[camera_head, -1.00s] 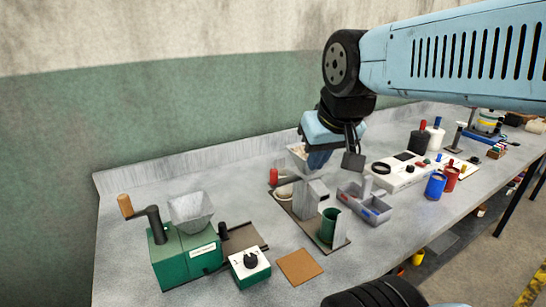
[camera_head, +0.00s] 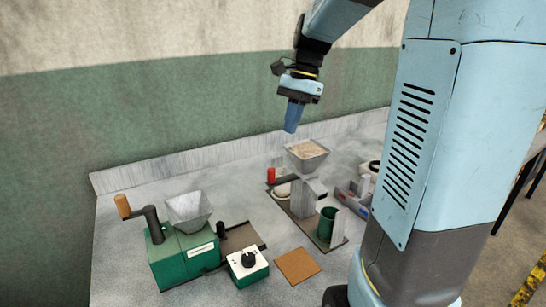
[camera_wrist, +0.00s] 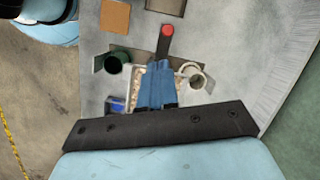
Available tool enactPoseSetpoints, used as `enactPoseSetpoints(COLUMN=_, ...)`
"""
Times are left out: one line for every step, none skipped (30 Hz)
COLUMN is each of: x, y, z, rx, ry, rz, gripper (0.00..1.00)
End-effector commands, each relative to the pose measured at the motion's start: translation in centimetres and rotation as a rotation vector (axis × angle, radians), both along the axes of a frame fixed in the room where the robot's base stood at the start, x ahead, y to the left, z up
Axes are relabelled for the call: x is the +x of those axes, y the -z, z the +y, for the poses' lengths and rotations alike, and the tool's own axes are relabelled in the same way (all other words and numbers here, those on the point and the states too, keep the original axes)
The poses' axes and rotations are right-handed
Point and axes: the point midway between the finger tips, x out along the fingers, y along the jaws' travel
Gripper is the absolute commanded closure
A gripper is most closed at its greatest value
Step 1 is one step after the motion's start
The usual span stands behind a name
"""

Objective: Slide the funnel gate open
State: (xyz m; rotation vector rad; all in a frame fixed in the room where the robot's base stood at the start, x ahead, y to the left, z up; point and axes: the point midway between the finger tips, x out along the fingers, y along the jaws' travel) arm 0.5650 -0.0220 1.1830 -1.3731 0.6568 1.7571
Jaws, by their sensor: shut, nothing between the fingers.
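A grey funnel (camera_head: 306,165) full of pale grain stands on a grey post over a brown base. In the wrist view the grain (camera_wrist: 137,83) shows partly behind my fingers. A red-ended handle (camera_head: 271,176) is at the funnel stand's left; in the wrist view it is a dark bar with a red tip (camera_wrist: 167,30). Whether the gate is open or shut cannot be told. My gripper (camera_head: 290,129) is shut and empty, in the air above the funnel, fingers pointing down. It also shows in the wrist view (camera_wrist: 160,64). It appears clear of the handle.
A green cup (camera_head: 326,224) stands on the base in front of the post, and a pale bowl (camera_head: 284,191) at the back left. A green mill (camera_head: 186,258), a dial box (camera_head: 248,267) and a brown mat (camera_head: 298,265) are left and in front. My arm hides the right side.

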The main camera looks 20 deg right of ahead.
Motion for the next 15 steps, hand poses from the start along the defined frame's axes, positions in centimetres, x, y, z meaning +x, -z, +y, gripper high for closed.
enactPoseSetpoints(x=0.9, y=0.3, z=-0.3, rx=0.014, ry=0.032, rz=0.03, gripper=1.0)
enactPoseSetpoints(x=1.2, y=0.4, z=-0.4, rx=0.02, ry=0.048, rz=0.045, gripper=1.0)
enactPoseSetpoints(x=1.6, y=0.5, z=-0.5, rx=0.029, ry=0.067, rz=0.064, gripper=1.0)
enactPoseSetpoints(x=1.9, y=0.6, z=-0.6, rx=0.034, ry=0.08, rz=0.074, gripper=1.0)
enactPoseSetpoints(x=2.1, y=0.6, z=-0.7, rx=0.038, ry=0.092, rz=0.084, gripper=1.0)
enactPoseSetpoints(x=2.4, y=0.7, z=-0.8, rx=0.042, ry=0.102, rz=0.094, gripper=1.0)
enactPoseSetpoints(x=2.5, y=0.7, z=-0.8, rx=0.045, ry=0.109, rz=0.1, gripper=1.0)
enactPoseSetpoints(x=2.6, y=0.7, z=-0.8, rx=0.048, ry=0.114, rz=0.105, gripper=1.0)
enactPoseSetpoints(x=2.7, y=0.7, z=-0.8, rx=0.05, ry=0.119, rz=0.109, gripper=1.0)
enactPoseSetpoints(x=2.7, y=0.8, z=-0.8, rx=0.05, ry=0.122, rz=0.111, gripper=1.0)
enactPoseSetpoints(x=2.8, y=0.8, z=-0.8, rx=0.05, ry=0.123, rz=0.112, gripper=1.0)
enactPoseSetpoints(x=2.8, y=0.8, z=-0.8, rx=0.051, ry=0.124, rz=0.113, gripper=1.0)
enactPoseSetpoints(x=2.8, y=0.8, z=-0.8, rx=0.051, ry=0.124, rz=0.113, gripper=1.0)
enactPoseSetpoints(x=2.8, y=0.8, z=-0.8, rx=0.05, ry=0.124, rz=0.112, gripper=1.0)
enactPoseSetpoints(x=2.7, y=0.8, z=-0.8, rx=0.05, ry=0.123, rz=0.112, gripper=1.0)
